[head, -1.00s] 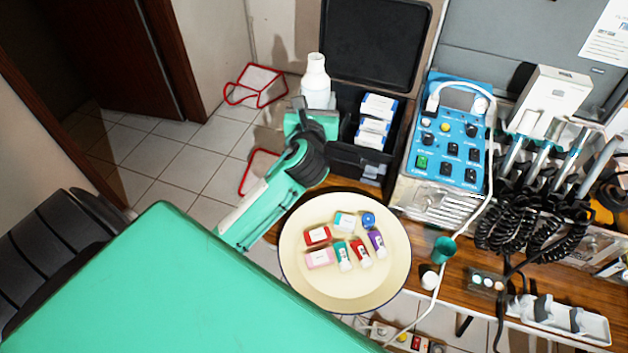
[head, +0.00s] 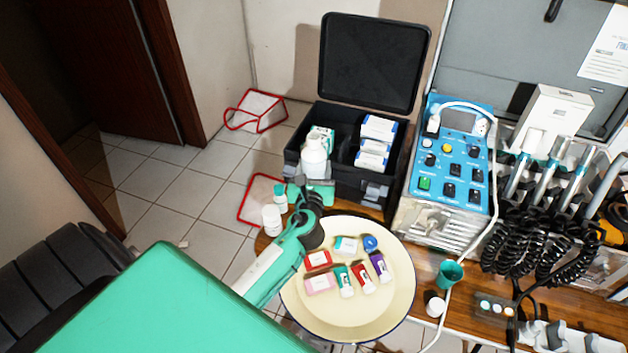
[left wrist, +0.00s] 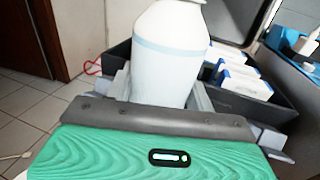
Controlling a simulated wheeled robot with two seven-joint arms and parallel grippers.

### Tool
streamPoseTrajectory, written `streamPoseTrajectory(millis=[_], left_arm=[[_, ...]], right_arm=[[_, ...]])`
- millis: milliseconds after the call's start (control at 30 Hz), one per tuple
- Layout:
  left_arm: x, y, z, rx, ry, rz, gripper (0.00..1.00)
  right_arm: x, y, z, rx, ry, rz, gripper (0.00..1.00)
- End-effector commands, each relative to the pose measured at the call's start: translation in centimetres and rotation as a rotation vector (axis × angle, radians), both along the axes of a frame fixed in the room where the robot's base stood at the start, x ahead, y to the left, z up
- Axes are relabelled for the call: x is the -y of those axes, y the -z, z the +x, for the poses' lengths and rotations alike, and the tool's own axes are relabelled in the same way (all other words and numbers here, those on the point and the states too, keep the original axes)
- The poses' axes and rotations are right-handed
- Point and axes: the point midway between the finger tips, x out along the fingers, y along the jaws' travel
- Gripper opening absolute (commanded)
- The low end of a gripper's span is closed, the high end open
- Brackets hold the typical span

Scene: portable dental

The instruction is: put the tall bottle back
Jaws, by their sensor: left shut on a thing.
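The tall white bottle (head: 314,158) is upright in my left gripper (head: 314,180). The bottle also fills the middle of the left wrist view (left wrist: 170,50), where the jaws are closed around its lower part. In the head view it overlaps the near left part of the open black case (head: 345,187); I cannot tell whether it is above the case or in front of it. Its base is hidden by the gripper. My right gripper is not in view.
The case holds white-and-blue boxes (head: 375,140) on its right and a green-and-white box (head: 323,134) behind the bottle. A round cream tray (head: 398,300) with several small boxes lies in front. A blue control unit (head: 447,160) stands right.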

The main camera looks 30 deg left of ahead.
Motion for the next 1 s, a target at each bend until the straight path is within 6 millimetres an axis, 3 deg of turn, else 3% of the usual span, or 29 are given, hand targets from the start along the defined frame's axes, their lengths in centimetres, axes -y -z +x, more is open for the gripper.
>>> streamPoseTrajectory(millis=[200,367,667,700,767,800,1000], left_arm=[[0.0,3.3,0.0,-0.002,0.000,0.000,0.25],[0.0,3.7,0.0,0.000,0.000,0.000,0.25],[0.0,4.1,0.0,-0.001,0.000,0.000,0.25],[0.0,4.0,0.0,-0.002,0.000,0.000,0.60],[0.0,4.0,0.0,-0.002,0.000,0.000,0.72],[0.0,4.0,0.0,-0.002,0.000,0.000,0.76],[0.0,4.0,0.0,-0.002,0.000,0.000,0.76]], right_arm=[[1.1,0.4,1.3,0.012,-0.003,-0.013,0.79],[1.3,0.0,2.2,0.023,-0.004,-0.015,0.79],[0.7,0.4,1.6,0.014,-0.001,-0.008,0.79],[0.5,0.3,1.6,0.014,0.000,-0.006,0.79],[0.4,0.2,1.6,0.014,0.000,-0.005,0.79],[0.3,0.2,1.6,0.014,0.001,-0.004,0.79],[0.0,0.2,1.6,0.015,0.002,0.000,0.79]])
